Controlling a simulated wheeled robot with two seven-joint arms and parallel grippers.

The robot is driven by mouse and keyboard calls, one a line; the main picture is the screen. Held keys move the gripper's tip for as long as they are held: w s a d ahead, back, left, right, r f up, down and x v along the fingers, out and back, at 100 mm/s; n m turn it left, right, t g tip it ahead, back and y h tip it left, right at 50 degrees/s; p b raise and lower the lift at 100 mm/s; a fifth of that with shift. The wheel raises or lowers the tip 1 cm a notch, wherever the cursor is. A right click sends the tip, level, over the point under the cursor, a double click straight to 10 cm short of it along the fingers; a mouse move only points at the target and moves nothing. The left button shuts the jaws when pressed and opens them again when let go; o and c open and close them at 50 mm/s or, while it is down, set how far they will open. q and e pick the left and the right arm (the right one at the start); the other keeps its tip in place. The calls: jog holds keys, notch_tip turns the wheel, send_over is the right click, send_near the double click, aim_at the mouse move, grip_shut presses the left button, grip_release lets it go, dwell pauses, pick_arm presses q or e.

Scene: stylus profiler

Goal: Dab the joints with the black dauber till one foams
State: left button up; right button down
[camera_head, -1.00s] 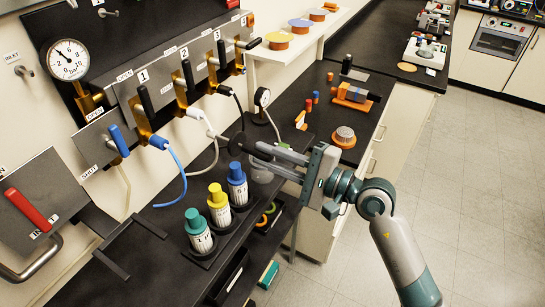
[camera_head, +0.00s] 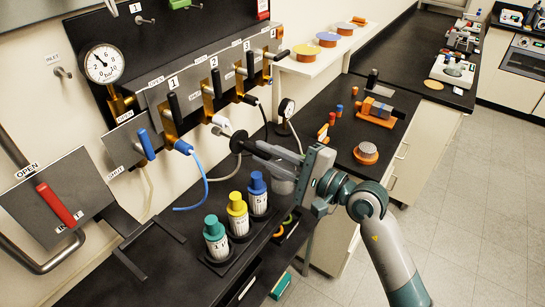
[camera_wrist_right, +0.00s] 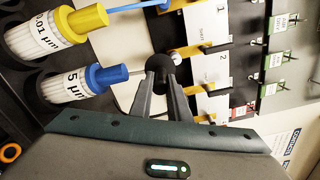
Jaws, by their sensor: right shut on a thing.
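My right gripper (camera_head: 252,146) is shut on the black dauber (camera_head: 238,142). The dauber's round black head also shows between the fingertips in the right wrist view (camera_wrist_right: 163,66). It is in front of the valve panel, below valves 2 and 3. Brass joints sit under the black levers: joint 1 (camera_head: 171,120), joint 2 (camera_head: 209,100) and joint 3 (camera_head: 241,82). A pale hose fitting (camera_head: 222,125) below joint 2 is close to the dauber; I cannot tell whether they touch. I see no clear foam. My left gripper is out of view.
Teal (camera_head: 216,238), yellow (camera_head: 238,214) and blue-capped (camera_head: 258,194) bottles stand below my right arm. A blue hose (camera_head: 200,180) hangs beside them. A large gauge (camera_head: 103,63) and a red lever (camera_head: 57,205) are at left. The floor at right is clear.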

jog(key=shift+r+p, duration=0.3)
jog(key=shift+r, duration=0.5)
jog(key=shift+f, duration=0.25)
jog(key=shift+f+b, duration=0.85)
jog(key=shift+b, duration=0.2)
